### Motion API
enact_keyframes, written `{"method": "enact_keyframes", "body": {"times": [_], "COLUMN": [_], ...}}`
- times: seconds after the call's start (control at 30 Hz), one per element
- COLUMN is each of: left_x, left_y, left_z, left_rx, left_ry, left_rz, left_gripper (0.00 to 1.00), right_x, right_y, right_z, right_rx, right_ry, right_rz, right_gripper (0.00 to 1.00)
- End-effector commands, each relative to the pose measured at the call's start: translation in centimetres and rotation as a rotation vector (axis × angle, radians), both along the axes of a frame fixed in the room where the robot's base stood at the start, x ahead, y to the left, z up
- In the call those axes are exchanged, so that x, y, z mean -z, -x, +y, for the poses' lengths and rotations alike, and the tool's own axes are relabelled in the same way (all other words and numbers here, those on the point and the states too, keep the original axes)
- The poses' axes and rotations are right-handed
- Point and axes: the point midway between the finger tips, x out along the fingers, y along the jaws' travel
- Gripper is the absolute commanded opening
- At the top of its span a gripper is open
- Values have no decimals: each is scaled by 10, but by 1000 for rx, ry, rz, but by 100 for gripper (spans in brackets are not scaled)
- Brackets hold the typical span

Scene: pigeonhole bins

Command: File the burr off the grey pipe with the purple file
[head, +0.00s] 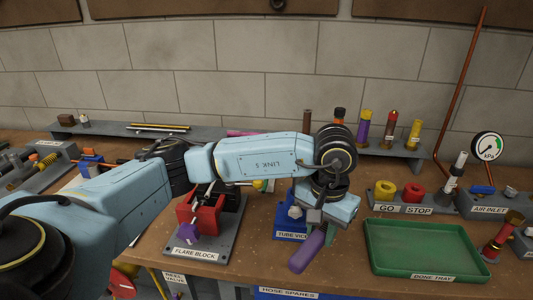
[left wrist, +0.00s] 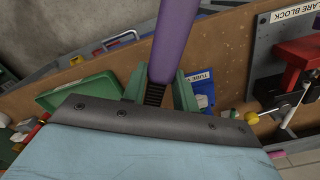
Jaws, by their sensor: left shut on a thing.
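My left gripper (head: 318,222) is shut on the purple file (head: 307,252), in front of the blue tube vice (head: 286,232). The file's thick purple handle slants down and to the left below the fingers. In the left wrist view the purple file (left wrist: 175,35) rises from between the two fingers (left wrist: 158,85). The tube vice (left wrist: 202,86) shows just beside them there. The grey pipe cannot be made out clearly; my gripper and wrist cover much of the vice. My right gripper is not in view.
The flare block (head: 205,215) with its red clamp stands left of the vice. The green done tray (head: 420,247) lies to the right. GO and STOP buttons (head: 413,192) and a gauge (head: 488,147) are behind it. A rear shelf (head: 385,148) holds several upright coloured tools.

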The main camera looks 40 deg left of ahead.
Motion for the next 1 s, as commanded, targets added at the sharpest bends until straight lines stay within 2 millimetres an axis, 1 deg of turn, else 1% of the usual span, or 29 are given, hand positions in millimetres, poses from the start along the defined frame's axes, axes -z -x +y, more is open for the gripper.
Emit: {"method": "enact_keyframes", "body": {"times": [0.03, 0.17, 0.3, 0.4, 0.53, 0.6, 0.73, 0.87, 1.0], "left_x": [-10, -31, -57, -72, -87, -92, -97, -96, -88], "left_y": [-4, -19, -40, -53, -66, -71, -77, -79, -79], "left_z": [2, 13, 34, 50, 68, 75, 84, 88, 88], "left_rx": [-19, -107, -241, -335, -435, -474, -522, -539, -540], "left_ry": [2, 5, 7, 8, 7, 7, 6, 6, 6], "left_rz": [0, 7, 16, 20, 21, 20, 20, 19, 20], "left_gripper": [0, 0, 0, 0, 0, 0, 0, 0, 0], "right_x": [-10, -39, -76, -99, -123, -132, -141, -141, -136], "right_y": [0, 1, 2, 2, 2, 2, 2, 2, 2], "right_z": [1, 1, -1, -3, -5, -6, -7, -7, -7], "right_rx": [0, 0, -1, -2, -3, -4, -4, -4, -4], "right_ry": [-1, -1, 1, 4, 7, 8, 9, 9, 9], "right_rz": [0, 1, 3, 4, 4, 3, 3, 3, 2], "right_gripper": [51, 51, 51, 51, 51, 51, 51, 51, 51]}}
